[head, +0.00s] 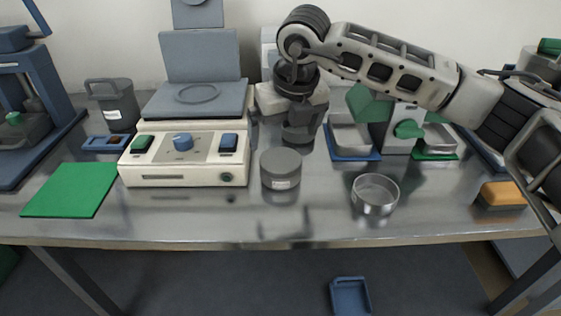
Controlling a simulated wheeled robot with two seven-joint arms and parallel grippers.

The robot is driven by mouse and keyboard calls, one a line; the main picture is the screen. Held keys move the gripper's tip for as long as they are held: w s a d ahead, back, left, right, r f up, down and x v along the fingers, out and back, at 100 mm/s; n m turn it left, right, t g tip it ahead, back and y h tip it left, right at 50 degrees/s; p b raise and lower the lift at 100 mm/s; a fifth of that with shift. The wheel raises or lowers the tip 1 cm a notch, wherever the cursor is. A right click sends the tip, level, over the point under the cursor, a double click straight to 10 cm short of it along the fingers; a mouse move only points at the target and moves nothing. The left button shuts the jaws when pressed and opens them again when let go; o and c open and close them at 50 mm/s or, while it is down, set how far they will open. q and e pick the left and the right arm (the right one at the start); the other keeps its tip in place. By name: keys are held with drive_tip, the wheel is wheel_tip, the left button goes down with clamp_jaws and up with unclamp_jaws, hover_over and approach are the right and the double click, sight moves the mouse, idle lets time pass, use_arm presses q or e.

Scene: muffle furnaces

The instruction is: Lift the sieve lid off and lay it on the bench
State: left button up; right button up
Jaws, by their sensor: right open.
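A round grey container with a flat dark grey top (281,160) and a small pale label stands upright on the steel bench (190,218); the flat top looks like a lid in place. An open, shallow round metal pan or sieve (375,193) stands to its right with no lid on it. I cannot tell for sure which of the two is the sieve. My right gripper (299,135) hangs down above and behind the grey container, apart from it, open and with nothing visible in it. My left gripper is not in view.
A cream balance-like device (185,178) stands left of the container, a green mat (72,190) further left. Blue (355,155) and green (436,155) trays are behind. An orange-topped block (503,194) sits at right. The front bench strip is clear.

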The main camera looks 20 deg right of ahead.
sight(280, 159)
drive_tip(key=x, duration=0.7)
drive_tip(key=shift+f, duration=0.2)
drive_tip(key=c, duration=0.9)
